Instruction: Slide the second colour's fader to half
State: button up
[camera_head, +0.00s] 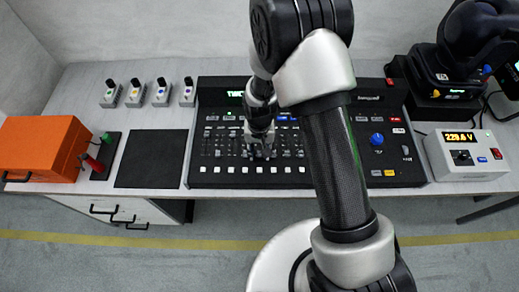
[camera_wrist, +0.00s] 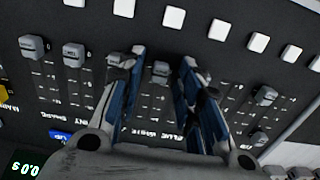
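The lighting desk (camera_head: 225,184) is a black console with several faders and a row of white buttons along its front edge. My gripper (camera_head: 258,152) points down over its fader area. In the wrist view my gripper (camera_wrist: 163,60) is open, with two blue-lined fingers on either side of a grey fader cap (camera_wrist: 160,71). Small gaps show between that cap and both fingers. Another cap (camera_wrist: 118,61) is just outside the left finger. The printed labels appear upside down and partly hidden, so I cannot tell for certain which colour this fader is.
Several small units with coloured dots, one of them yellow (camera_head: 134,95), stand behind left. A black mat (camera_head: 151,159), an orange case (camera_head: 42,147) and a black box with red and green parts (camera_head: 99,160) are left. A white meter (camera_head: 465,155) stands right. More caps (camera_wrist: 265,96) flank my fingers.

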aim_at(260, 145)
grip_shut()
dwell(0.5)
jog(key=w, duration=0.4)
jog(key=shift+w, duration=0.25)
jog(key=shift+s, duration=0.25)
jog(key=shift+o, duration=0.7)
grip_release()
notch_tip(260, 145, up, 12)
